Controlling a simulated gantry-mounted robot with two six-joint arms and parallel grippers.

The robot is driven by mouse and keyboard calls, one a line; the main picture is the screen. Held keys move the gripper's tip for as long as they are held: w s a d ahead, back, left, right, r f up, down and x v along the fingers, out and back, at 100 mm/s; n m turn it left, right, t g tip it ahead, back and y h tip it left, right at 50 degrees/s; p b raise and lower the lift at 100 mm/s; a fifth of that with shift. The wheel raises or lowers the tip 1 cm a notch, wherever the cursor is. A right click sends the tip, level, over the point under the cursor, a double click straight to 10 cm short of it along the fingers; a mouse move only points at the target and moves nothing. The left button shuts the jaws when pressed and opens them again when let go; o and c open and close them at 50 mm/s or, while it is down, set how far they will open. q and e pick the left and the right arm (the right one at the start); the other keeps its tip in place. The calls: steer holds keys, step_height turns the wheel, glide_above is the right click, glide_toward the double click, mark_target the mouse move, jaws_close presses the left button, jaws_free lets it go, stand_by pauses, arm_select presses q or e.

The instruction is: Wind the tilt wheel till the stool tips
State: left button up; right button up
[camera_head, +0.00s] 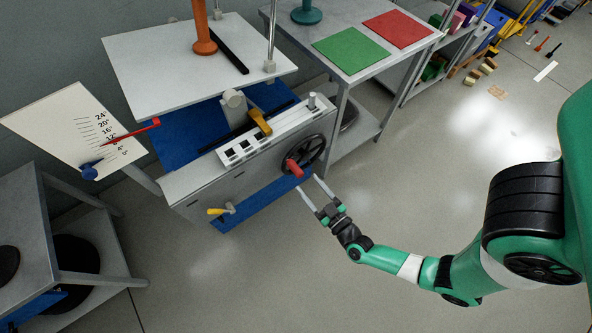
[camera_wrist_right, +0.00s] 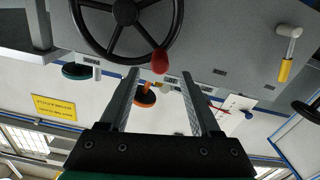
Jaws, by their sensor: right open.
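The black tilt wheel (camera_head: 318,150) is on the right end of the grey test bench. Its red knob (camera_head: 293,168) sticks out toward my right gripper (camera_head: 309,184), which is open and empty just short of it. In the right wrist view the wheel (camera_wrist_right: 126,12) fills the top, and the red knob (camera_wrist_right: 160,61) appears between the open fingertips (camera_wrist_right: 160,74), not gripped. A white platform (camera_head: 150,65) carries an upright orange piece (camera_head: 203,35); I cannot tell whether it is the stool. A dial board (camera_head: 60,120) has a red pointer (camera_head: 140,130) around its middle marks.
A yellow-handled crank (camera_head: 217,211) and a blue strip (camera_head: 250,205) are on the bench front, left of my gripper. A table with green (camera_head: 349,50) and red (camera_head: 398,28) mats stands behind. The floor in front is clear.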

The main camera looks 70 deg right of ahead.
mark_target(302, 176)
steer(key=b+x, duration=0.2)
steer(key=x, duration=0.5)
steer(key=shift+w+d, duration=0.25)
steer(key=shift+w, duration=0.05)
jaws_close()
stand_by(0.9)
